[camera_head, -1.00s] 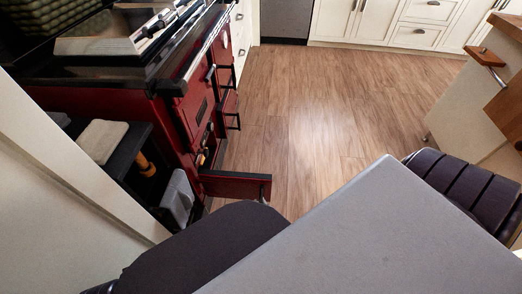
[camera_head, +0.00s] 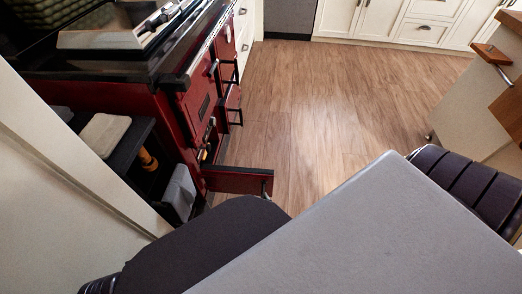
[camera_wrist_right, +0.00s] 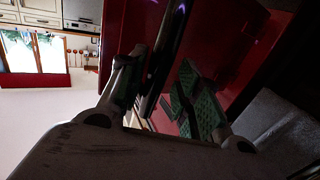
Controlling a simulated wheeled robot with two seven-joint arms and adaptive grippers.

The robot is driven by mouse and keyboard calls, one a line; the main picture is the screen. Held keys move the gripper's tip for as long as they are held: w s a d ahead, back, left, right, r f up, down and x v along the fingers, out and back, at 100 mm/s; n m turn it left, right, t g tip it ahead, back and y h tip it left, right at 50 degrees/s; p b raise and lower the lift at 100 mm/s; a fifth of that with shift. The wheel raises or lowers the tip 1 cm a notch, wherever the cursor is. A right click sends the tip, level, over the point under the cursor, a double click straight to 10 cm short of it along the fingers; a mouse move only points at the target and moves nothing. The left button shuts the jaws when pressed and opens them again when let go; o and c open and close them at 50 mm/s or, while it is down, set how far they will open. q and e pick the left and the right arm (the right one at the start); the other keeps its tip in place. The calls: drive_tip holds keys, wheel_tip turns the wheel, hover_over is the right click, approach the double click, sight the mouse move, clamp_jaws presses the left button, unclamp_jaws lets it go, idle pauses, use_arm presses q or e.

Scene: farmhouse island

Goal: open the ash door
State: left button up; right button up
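The red range cooker (camera_head: 170,115) stands at the left in the head view. A low red door, apparently the ash door (camera_head: 236,179), stands out from the cooker's front over the floor, with a small metal piece at its free end. In the right wrist view, my right gripper (camera_wrist_right: 165,98) is open, its green-padded fingers apart. A dark bar (camera_wrist_right: 164,60) shows between or just beyond the fingers; I cannot tell whether they touch it. A red panel (camera_wrist_right: 228,45) is close behind. I cannot make out the right gripper in the head view. My left gripper is not in view.
Other cooker doors with handles (camera_head: 236,112) are above and beyond the low door. The wooden floor (camera_head: 310,110) is clear. A grey slab (camera_head: 385,235) fills the lower right, with a dark slatted thing (camera_head: 465,185) beside it. Cream cabinets (camera_head: 385,22) line the back.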

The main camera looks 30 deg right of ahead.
sight(262, 196)
drive_tip(key=shift+w+d+r, duration=0.2)
drive_tip(key=shift+w+r, duration=0.05)
drive_tip(key=shift+r, duration=0.35)
drive_tip(key=shift+w+r, duration=0.15)
drive_tip(key=shift+r, duration=1.4)
drive_tip(key=shift+s+a+r, duration=0.15)
drive_tip(key=shift+s+r, duration=0.15)
drive_tip(key=shift+r, duration=0.3)
drive_tip(key=shift+a+r, duration=0.2)
drive_tip(key=shift+r, duration=2)
drive_tip(key=shift+s, duration=0.1)
